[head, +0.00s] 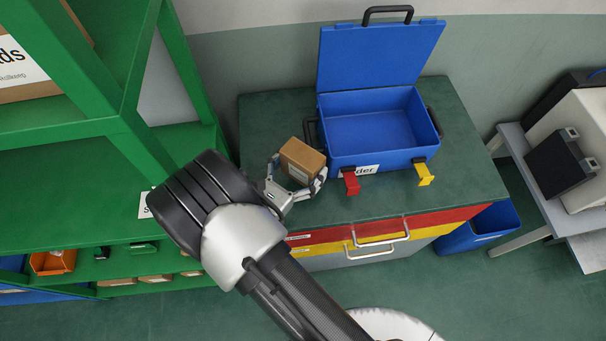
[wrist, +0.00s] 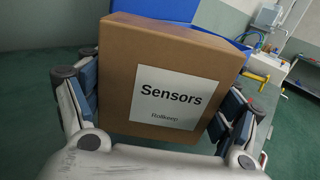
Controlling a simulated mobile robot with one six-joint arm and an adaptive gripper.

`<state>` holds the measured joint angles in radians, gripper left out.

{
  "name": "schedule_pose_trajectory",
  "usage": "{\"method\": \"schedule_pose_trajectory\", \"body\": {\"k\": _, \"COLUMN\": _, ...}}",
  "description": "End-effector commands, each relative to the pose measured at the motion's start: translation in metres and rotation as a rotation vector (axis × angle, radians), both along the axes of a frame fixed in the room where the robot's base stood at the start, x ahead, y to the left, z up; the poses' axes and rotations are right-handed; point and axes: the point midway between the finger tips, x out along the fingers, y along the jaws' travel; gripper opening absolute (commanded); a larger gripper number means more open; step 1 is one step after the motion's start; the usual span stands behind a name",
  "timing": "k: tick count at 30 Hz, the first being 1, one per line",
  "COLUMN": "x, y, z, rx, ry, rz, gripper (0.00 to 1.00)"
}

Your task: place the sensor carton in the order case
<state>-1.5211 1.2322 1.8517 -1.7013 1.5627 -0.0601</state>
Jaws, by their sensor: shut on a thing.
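The sensor carton (head: 301,160) is a small brown box, and its white "Sensors" label faces the camera in the wrist view (wrist: 172,97). My gripper (head: 297,186) is shut on the carton, with one finger on each side of it. The order case (head: 370,160) is a blue box with its lid standing open at the back. The case stands on the green cabinet top, and its inside looks empty. The carton is just left of the case, outside its left wall. I cannot tell how high the carton is above the cabinet top.
The case's left side handle (head: 310,132) is close to the carton. Red (head: 351,182) and yellow (head: 425,174) latches hang at its front. A green shelf rack (head: 110,120) stands left. The cabinet top (head: 265,115) is clear behind the carton. A grey table (head: 540,170) stands right.

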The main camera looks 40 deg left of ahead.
Motion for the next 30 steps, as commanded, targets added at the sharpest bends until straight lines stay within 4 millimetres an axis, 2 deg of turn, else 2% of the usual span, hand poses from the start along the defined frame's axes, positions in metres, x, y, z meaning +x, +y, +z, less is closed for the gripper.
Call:
{"method": "schedule_pose_trajectory", "body": {"k": 5, "x": 0.000, "y": 0.000, "z": -0.012, "rx": 0.000, "ry": -0.001, "rz": 0.000, "gripper": 0.59}}
{"method": "schedule_pose_trajectory", "body": {"k": 12, "x": 0.000, "y": 0.000, "z": -0.047, "rx": -0.002, "ry": -0.001, "rz": 0.000, "gripper": 0.59}}
{"method": "schedule_pose_trajectory", "body": {"k": 24, "x": 0.000, "y": 0.000, "z": -0.052, "rx": 0.000, "ry": -0.001, "rz": 0.000, "gripper": 0.59}}
{"method": "schedule_pose_trajectory", "body": {"k": 25, "x": 0.000, "y": 0.000, "z": -0.051, "rx": 0.000, "ry": -0.001, "rz": 0.000, "gripper": 0.84}}
{"method": "schedule_pose_trajectory", "body": {"k": 30, "x": 0.000, "y": 0.000, "z": -0.050, "rx": 0.000, "ry": 0.000, "rz": 0.000, "gripper": 0.95}}
